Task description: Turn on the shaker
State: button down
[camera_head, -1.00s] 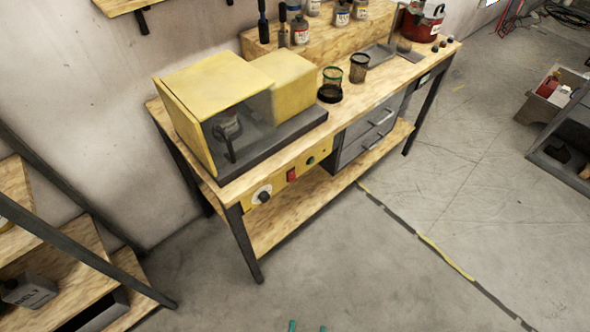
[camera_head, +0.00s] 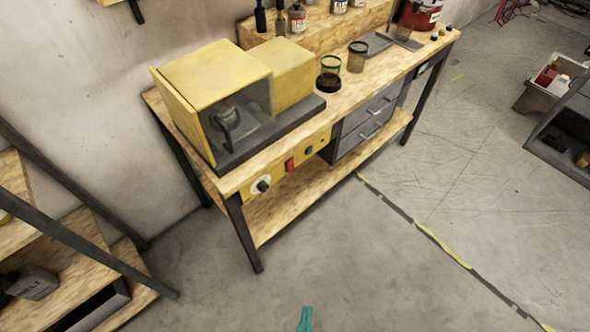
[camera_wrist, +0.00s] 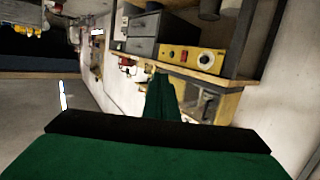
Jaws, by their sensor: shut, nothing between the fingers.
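The shaker (camera_head: 215,75) is a yellow box with a clear front on a dark base, standing at the left end of the workbench. A can sits inside behind the clear front. Its yellow control panel (camera_head: 275,180) is under the bench top, with a dial (camera_head: 262,186), a red switch (camera_head: 290,165) and a dark green button (camera_head: 309,150). The panel (camera_wrist: 190,57) also shows in the wrist view. My gripper (camera_head: 305,319) is shut and empty, low in the head view, over the floor in front of the bench and apart from the panel. It also shows in the wrist view (camera_wrist: 160,80).
Two open cups (camera_head: 357,56) and several bottles (camera_head: 297,18) stand on the bench (camera_head: 315,108). Grey drawers (camera_head: 366,128) hang right of the panel. A shelf rack (camera_head: 70,250) stands at the left. The floor (camera_head: 380,270) in front is clear.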

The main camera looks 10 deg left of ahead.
jog(key=w+a+r+n+t+y, duration=0.1)
jog(key=w+a+n+t+y, duration=0.15)
jog(key=w+n+y, duration=0.55)
jog(key=w+a+r+n+t+y, duration=0.1)
jog(key=w+a+r+n+y, duration=0.2)
jog(key=w+n, duration=0.9)
jog(key=w+d+f+n+g+y, duration=0.1)
jog(key=w+d+f+n+g, duration=0.3)
jog(key=w, duration=0.3)
jog(key=w+d+f+n+g+y, duration=0.1)
jog(key=w+d+f+n+g, duration=0.2)
jog(key=w, duration=0.5)
notch_tip(320, 180, down, 2)
jog(key=shift+d+f+n+g, duration=0.1)
jog(key=shift+d+n+g, duration=0.4)
jog(key=shift+g, duration=0.55)
jog(key=shift+a, duration=0.25)
send_near(292, 169)
jog(key=x, duration=0.6)
jog(key=shift+a, duration=0.25)
